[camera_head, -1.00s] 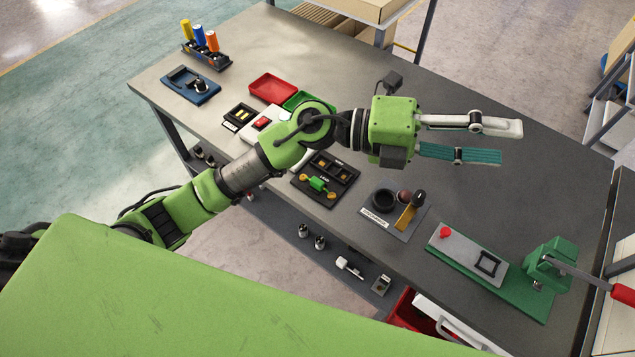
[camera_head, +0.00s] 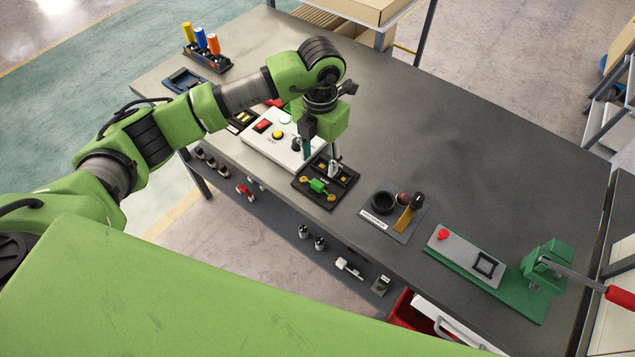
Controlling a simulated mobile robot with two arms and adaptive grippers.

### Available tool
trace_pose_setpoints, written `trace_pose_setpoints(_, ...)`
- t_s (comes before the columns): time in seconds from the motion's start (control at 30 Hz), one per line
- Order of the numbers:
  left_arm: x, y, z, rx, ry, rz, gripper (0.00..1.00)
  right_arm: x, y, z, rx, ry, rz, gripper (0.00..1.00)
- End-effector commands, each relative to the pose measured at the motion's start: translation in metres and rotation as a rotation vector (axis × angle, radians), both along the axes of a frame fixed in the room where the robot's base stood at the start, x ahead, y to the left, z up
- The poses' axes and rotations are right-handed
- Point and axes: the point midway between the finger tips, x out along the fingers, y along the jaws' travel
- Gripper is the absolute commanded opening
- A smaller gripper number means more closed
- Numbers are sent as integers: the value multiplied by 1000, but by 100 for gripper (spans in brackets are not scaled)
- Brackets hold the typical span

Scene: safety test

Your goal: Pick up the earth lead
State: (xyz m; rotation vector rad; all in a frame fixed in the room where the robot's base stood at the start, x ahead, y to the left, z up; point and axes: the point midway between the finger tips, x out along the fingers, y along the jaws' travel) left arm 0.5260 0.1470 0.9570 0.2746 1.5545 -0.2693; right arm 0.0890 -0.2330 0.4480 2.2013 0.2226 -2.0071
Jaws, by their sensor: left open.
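The earth lead, as far as I can tell, is the small green piece with yellow ends (camera_head: 317,186) in the front part of a black compartmented tray (camera_head: 324,204) near the table's front edge. My left gripper (camera_head: 320,162) points down over the back of this tray, just behind the green piece. It is open, with one teal finger and one pale finger apart. I see no contact with the green piece. Part of the tray's back compartments is hidden by the gripper. My right gripper is not in view.
A white box with red and yellow buttons (camera_head: 258,147) stands left of the tray, close to the gripper. A grey plate with a black ring (camera_head: 375,222) lies to the right, then a green lever press (camera_head: 525,297). The table's back right is clear.

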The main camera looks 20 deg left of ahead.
Motion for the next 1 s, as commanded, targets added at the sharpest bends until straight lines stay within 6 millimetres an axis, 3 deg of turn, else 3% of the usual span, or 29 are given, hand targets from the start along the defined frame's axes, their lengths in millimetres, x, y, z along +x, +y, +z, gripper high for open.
trace_pose_setpoints(0.13, -1, -1, -24, -2, 4, -1, 44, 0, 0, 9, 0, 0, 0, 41)
trace_pose_setpoints(0.43, -4, 1, -47, -2, 4, -1, 44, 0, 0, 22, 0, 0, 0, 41)
trace_pose_setpoints(0.57, -9, 4, -66, -1, 6, -1, 44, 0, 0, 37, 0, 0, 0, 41)
trace_pose_setpoints(0.7, -8, 3, -85, -2, 2, -2, 44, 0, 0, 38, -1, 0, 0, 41)
trace_pose_setpoints(0.97, -7, 3, -90, -3, 0, -3, 44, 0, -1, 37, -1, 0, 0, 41)
trace_pose_setpoints(1.0, -7, 3, -90, -3, 0, -2, 39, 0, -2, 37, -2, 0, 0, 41)
